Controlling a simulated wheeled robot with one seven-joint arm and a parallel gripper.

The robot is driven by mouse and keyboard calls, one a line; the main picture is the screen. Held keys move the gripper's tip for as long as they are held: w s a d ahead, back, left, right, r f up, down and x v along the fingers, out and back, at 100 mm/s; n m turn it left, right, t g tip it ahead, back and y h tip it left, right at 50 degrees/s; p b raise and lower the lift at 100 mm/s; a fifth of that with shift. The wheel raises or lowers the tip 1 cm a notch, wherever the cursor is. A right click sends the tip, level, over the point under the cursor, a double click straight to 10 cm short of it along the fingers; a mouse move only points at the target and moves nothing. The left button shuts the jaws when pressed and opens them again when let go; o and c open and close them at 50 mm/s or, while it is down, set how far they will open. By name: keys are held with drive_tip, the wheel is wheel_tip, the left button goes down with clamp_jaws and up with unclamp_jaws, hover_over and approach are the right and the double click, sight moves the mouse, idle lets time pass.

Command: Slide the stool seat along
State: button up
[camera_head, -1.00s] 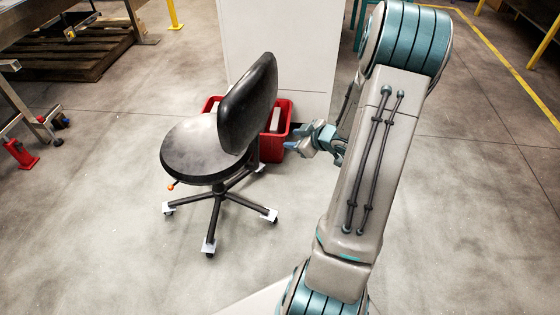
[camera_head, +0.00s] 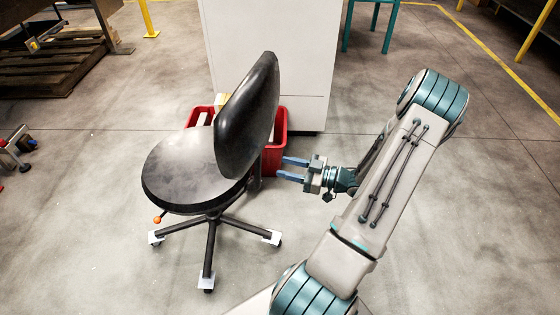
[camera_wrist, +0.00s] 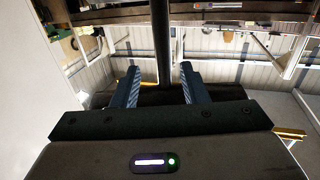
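The stool is a black wheeled chair with a round seat (camera_head: 185,165) and an upright oval backrest (camera_head: 247,115). It stands left of the middle in the head view, on a dark star base with pale castor blocks. My gripper (camera_head: 283,169) is to the right of the backrest, fingers pointing left toward it. In the wrist view the two blue fingers (camera_wrist: 158,85) are apart, with a dark upright post (camera_wrist: 161,40) seen between them. The fingers appear open and empty. Whether a fingertip touches the chair cannot be told.
A red bin (camera_head: 277,142) stands behind the backrest, against a white cabinet (camera_head: 272,50). A wooden pallet (camera_head: 45,70) lies at the upper left. A teal-legged table (camera_head: 372,20) is at the back.

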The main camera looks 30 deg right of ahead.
sight(266, 163)
drive_tip(key=b+x, duration=0.2)
drive_tip(key=x, duration=0.6)
drive_tip(key=shift+s+a+f, duration=0.1)
drive_tip(key=shift+a, duration=0.1)
drive_tip(key=c, duration=0.8)
drive_tip(key=shift+o, duration=0.2)
drive_tip(key=shift+d+r+p, duration=0.15)
drive_tip(key=shift+r+p, duration=2.2)
drive_tip(key=shift+r, duration=0.25)
drive_tip(key=o, duration=1)
drive_tip(key=p+v, duration=0.2)
drive_tip(key=v, duration=1.2)
drive_tip(key=shift+p, duration=0.4)
